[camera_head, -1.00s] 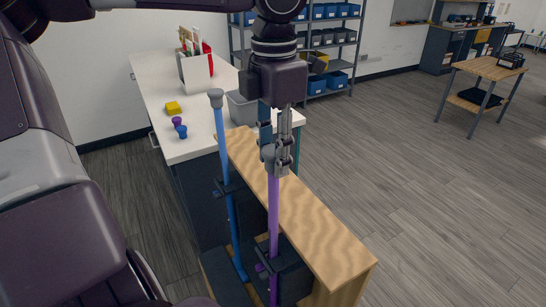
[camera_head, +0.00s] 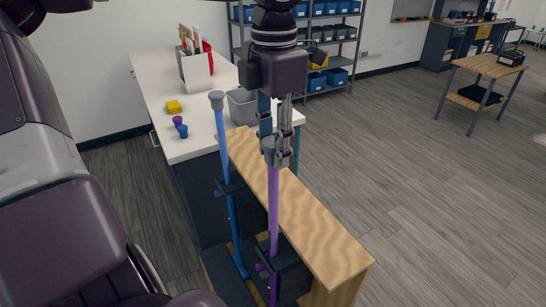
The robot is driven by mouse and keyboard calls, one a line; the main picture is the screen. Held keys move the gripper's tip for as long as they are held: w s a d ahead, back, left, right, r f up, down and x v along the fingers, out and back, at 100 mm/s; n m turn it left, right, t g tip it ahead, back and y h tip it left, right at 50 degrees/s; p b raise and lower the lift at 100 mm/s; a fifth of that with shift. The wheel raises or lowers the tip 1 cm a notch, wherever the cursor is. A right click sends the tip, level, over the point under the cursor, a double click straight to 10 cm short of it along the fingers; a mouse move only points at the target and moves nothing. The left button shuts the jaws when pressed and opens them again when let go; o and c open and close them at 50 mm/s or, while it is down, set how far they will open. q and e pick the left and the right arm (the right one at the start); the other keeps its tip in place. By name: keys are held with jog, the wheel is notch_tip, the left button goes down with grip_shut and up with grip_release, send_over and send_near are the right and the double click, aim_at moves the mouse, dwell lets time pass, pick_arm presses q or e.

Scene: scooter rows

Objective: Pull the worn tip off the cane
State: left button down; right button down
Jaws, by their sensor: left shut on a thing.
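A purple cane (camera_head: 273,210) stands upright in a dark holder at the front of the wooden-topped stand. My left gripper (camera_head: 282,150), coming down from above, is shut on the grey tip (camera_head: 268,148) at the cane's upper end. No gap shows between the tip and the purple shaft; the fingers hide part of the tip. A blue cane (camera_head: 223,150) stands to the left in a similar holder, with its own grey tip (camera_head: 216,98) at the top. My right gripper is not in view.
The wooden top (camera_head: 310,225) lies just right of the purple cane. On the white table (camera_head: 155,75) are a yellow block (camera_head: 174,106), a small purple piece (camera_head: 177,120), a small blue piece (camera_head: 182,131) and a grey bin (camera_head: 242,106). Open floor lies to the right.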

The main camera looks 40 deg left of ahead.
aim_at(273, 141)
pick_arm(q)
jog(key=shift+r+p, duration=1.15)
jog(key=shift+r, duration=0.55)
jog(key=shift+r+p, duration=1.95)
jog(key=shift+r, duration=0.55)
